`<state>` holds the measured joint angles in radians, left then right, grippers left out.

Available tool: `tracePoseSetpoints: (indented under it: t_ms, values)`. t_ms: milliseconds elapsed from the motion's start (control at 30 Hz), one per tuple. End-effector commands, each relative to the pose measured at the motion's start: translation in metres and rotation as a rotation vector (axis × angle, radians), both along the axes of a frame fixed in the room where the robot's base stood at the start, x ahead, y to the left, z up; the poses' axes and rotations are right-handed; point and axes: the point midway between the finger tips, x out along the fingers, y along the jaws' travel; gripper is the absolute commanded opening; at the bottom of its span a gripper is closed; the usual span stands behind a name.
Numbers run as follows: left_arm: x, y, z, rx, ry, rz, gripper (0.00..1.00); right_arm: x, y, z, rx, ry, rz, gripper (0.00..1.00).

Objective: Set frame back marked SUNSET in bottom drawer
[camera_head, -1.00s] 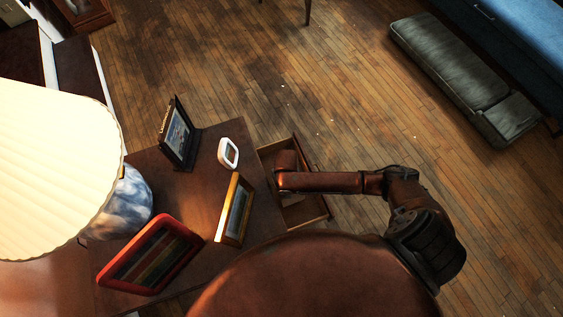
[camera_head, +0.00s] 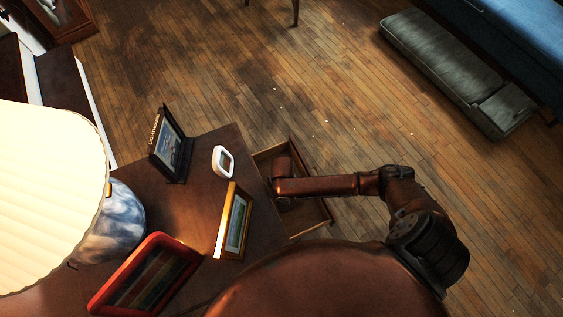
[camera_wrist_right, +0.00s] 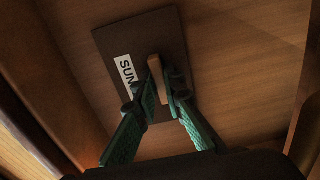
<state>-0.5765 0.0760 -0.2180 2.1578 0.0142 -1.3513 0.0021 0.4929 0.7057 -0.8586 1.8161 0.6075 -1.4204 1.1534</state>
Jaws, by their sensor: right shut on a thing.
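The frame back (camera_wrist_right: 150,36) is a flat dark panel with a white label (camera_wrist_right: 126,70) on which "SUN" can be read; the rest of the word is covered. My right gripper (camera_wrist_right: 158,82) is shut on the small wooden tab standing up from the panel. In the right wrist view the panel is over a wooden drawer floor (camera_wrist_right: 225,45), between wooden walls. I cannot tell whether it touches the floor. In the head view the pulled-out drawer (camera_head: 306,212) shows beside the table, with my right arm reaching into it; the gripper and panel are hidden there. My left gripper is out of view.
On the table (camera_head: 200,272) stand a black frame (camera_head: 172,148), a small white frame (camera_head: 223,161), a gold frame (camera_head: 236,222), a red frame (camera_head: 147,274) and a lamp (camera_head: 50,190). A grey cushioned bench (camera_head: 450,70) is far right. The floor beyond the drawer is clear.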

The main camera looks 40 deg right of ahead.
Motion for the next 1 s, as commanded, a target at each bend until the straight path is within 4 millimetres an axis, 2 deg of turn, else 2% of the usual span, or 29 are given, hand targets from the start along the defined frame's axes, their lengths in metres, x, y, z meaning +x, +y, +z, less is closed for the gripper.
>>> tracePoseSetpoints:
  t_ms: [267,300,533,867,967,1000]
  values:
    - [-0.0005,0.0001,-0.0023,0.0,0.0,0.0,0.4,0.0003,-0.0001,-0.0021,0.0,-0.001,-0.001,0.0]
    - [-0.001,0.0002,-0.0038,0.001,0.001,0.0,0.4,0.0005,-0.0003,-0.0026,0.0,-0.001,-0.001,0.11]
    - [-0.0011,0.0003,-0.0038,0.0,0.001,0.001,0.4,0.0001,0.0,-0.0029,0.0,0.0,0.0,0.27]
    - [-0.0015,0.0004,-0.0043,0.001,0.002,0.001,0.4,-0.0004,-0.0001,-0.0022,0.0,0.001,0.0,0.27]
    - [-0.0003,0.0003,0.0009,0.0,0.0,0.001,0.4,-0.0005,0.0002,0.0033,0.0,0.001,0.0,0.27]
    - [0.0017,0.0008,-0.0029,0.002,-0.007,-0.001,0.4,-0.0001,0.0002,0.0067,0.001,0.0,0.0,0.27]
